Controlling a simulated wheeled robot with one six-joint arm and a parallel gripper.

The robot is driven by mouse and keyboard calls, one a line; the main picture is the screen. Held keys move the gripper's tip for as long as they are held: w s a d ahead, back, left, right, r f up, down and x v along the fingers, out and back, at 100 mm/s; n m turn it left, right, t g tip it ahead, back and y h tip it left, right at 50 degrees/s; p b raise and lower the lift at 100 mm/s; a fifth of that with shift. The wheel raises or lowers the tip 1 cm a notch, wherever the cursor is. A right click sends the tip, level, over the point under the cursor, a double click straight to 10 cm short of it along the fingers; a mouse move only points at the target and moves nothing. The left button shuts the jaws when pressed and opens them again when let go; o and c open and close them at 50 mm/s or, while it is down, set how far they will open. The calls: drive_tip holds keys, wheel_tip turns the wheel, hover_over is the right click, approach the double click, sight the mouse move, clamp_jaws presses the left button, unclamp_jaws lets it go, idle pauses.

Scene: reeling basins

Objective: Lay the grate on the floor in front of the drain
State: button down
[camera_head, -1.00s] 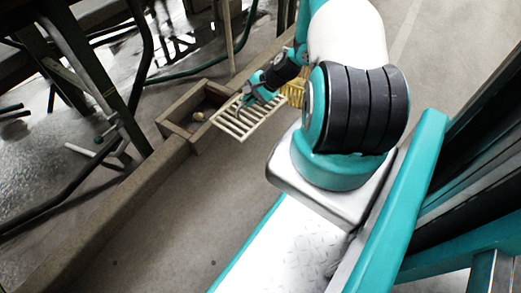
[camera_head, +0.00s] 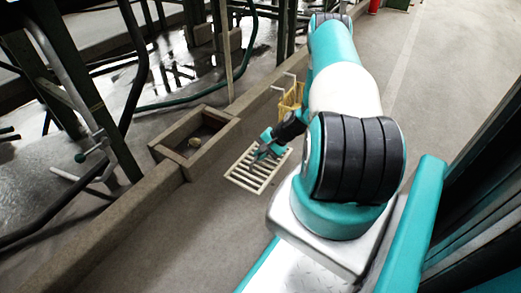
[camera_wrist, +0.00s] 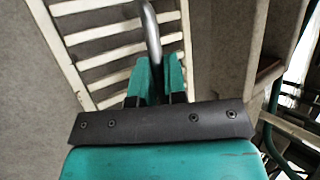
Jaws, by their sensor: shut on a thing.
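The grate (camera_head: 244,180) is a pale slatted panel with a handle bar. My gripper (camera_head: 264,154) is shut on its handle. In the wrist view the gripper (camera_wrist: 158,80) has its teal fingers at the grey curved handle, with the grate (camera_wrist: 90,48) behind them. The grate lies about flat, low over the floor; I cannot tell whether it touches. The drain (camera_head: 159,152) is an open square box with a raised stone rim, just left of the grate. A small round brownish thing (camera_head: 195,142) sits inside it.
A yellow basket-like thing (camera_head: 291,97) stands behind my gripper. A stone kerb (camera_head: 110,222) runs from the drain to the lower left. Dark frames, pipes and a green hose (camera_head: 185,101) stand beyond the kerb. Floor (camera_head: 205,235) in front of the grate is clear.

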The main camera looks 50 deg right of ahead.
sight(260, 163)
drive_tip(key=shift+f+b, duration=1.55)
drive_tip(key=shift+f, duration=1.1)
drive_tip(key=shift+r, duration=0.1)
drive_tip(key=c, duration=1.2)
unclamp_jaws()
drive_tip(key=shift+o, duration=0.2)
